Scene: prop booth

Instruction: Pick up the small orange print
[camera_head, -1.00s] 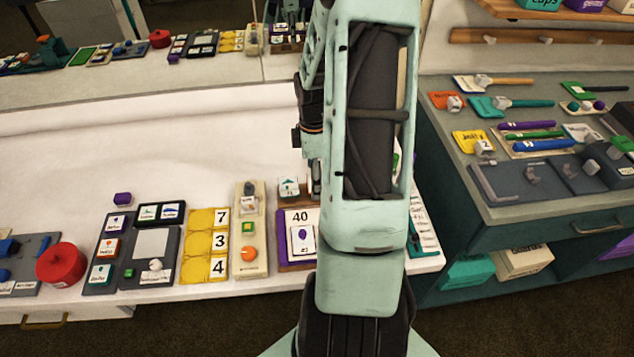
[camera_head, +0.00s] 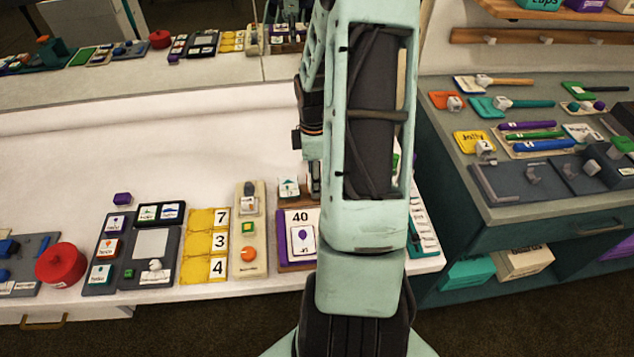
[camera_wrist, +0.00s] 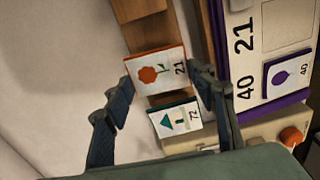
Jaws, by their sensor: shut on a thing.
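The small orange print (camera_wrist: 154,72), a white card with an orange flower and the number 21, shows in the wrist view between the two fingers of my gripper (camera_wrist: 162,84). The fingers are shut on its left and right edges. Just below it, a similar card with a teal picture and the number 72 (camera_wrist: 175,118) lies on a brown wooden holder (camera_wrist: 140,35). In the head view my arm hides the orange print and most of the gripper; the teal card (camera_head: 289,187) shows just left of the arm.
A purple-edged board marked 40 and 21 (camera_wrist: 246,60), with a purple balloon card on it, lies close to the right of my gripper. A beige panel with an orange knob (camera_head: 248,254) is left of that board.

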